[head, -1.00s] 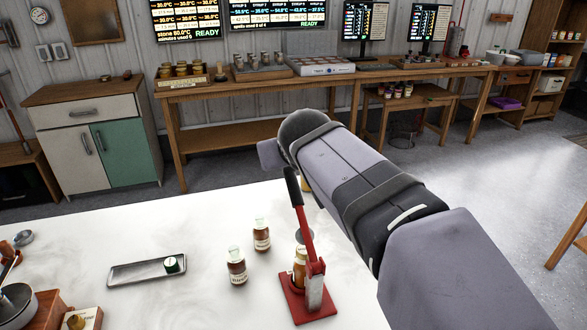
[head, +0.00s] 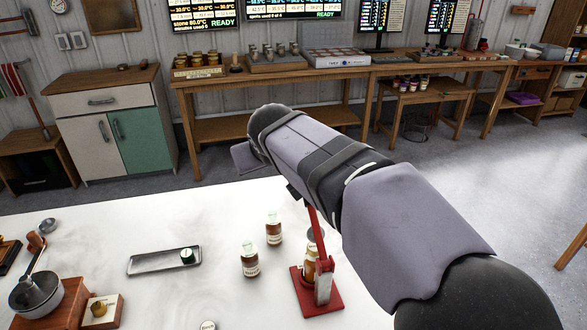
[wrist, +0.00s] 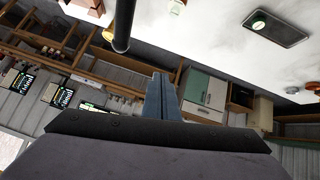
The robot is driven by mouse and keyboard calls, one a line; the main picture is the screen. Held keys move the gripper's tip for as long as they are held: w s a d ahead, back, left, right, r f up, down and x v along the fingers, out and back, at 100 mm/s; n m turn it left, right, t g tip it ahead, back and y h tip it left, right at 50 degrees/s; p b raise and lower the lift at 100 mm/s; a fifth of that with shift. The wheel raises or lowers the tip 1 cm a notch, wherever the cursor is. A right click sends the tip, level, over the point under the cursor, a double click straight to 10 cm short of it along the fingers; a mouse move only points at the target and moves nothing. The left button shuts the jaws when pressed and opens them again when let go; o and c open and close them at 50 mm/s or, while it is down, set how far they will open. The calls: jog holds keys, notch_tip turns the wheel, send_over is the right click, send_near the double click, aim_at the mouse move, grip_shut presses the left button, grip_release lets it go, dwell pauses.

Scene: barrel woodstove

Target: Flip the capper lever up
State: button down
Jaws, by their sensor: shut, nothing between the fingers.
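The red capper (head: 317,296) stands on the white table, with an amber bottle (head: 309,268) in it. Its red lever arm (head: 313,222) rises and leans slightly left; its upper end is hidden behind my arm in the head view. The lever's black handle (wrist: 124,22) shows at the top of the wrist view, left of my gripper's fingers. My gripper (wrist: 165,78) is shut and empty, its fingers apart from the handle in that picture. In the head view the fingertips cannot be made out.
A dark tray (head: 150,263) holds a green cap (head: 187,256). A pan (head: 36,290) and wooden blocks stand at the far left. A workbench (head: 290,85) runs along the wall beyond open floor.

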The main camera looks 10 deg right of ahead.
jog(key=w+a+f+n+g+h+p, duration=0.15)
jog(key=a+f+n+g+p, duration=0.5)
jog(key=a+f, duration=1.15)
jog(key=d+r+n+h+p, duration=0.2)
jog(key=d+r+n+h, duration=0.4)
jog(key=d+r+h, duration=0.4)
jog(key=d+t, duration=0.1)
jog(key=d, duration=0.3)
jog(key=shift+s+r, duration=0.2)
jog(key=shift+s, duration=0.1)
jog(key=shift+d, duration=0.1)
